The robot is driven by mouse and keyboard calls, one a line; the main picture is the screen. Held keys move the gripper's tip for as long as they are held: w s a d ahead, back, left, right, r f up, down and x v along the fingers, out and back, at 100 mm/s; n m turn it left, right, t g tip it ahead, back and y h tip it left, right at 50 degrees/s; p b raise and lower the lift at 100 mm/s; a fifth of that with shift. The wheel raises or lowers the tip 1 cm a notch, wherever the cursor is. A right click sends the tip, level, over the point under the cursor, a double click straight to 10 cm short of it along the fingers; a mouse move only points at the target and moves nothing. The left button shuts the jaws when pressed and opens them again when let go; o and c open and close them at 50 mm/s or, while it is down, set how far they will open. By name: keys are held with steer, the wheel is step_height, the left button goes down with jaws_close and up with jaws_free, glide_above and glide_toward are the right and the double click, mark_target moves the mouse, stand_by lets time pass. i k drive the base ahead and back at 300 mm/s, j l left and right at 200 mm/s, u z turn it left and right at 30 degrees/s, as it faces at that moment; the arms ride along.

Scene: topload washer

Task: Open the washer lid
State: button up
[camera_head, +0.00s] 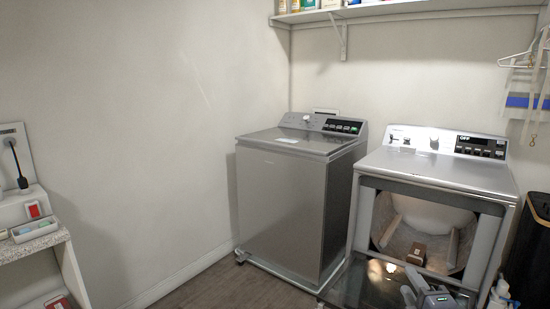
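The top-load washer (283,205) is a grey metal box standing left of the dryer, against the back wall. Its lid (315,145) lies flat and shut on top, with a small pale label on it. The control panel (325,124) rises behind the lid, with a knob and green-lit buttons. My gripper (430,294) appears to be the grey shape at the bottom edge, in front of the dryer. It is low and to the right of the washer, well apart from the lid. Its fingers are too small and cut off to tell open from shut.
The dryer (448,172) has its front door (375,283) folded down, jutting forward. A black bin (531,250) stands at the right. A shelf (400,10) hangs above. Floor (230,285) is clear in front-left of the washer.

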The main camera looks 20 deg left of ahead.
mark_target(324, 144)
steer(key=i+j, duration=0.7)
steer(key=i+j+u, duration=0.15)
steer(key=i+j, duration=1.2)
steer(key=i, duration=0.2)
steer(key=i+j+u, duration=0.1)
steer(key=i+j, duration=0.55)
steer(key=i, duration=0.1)
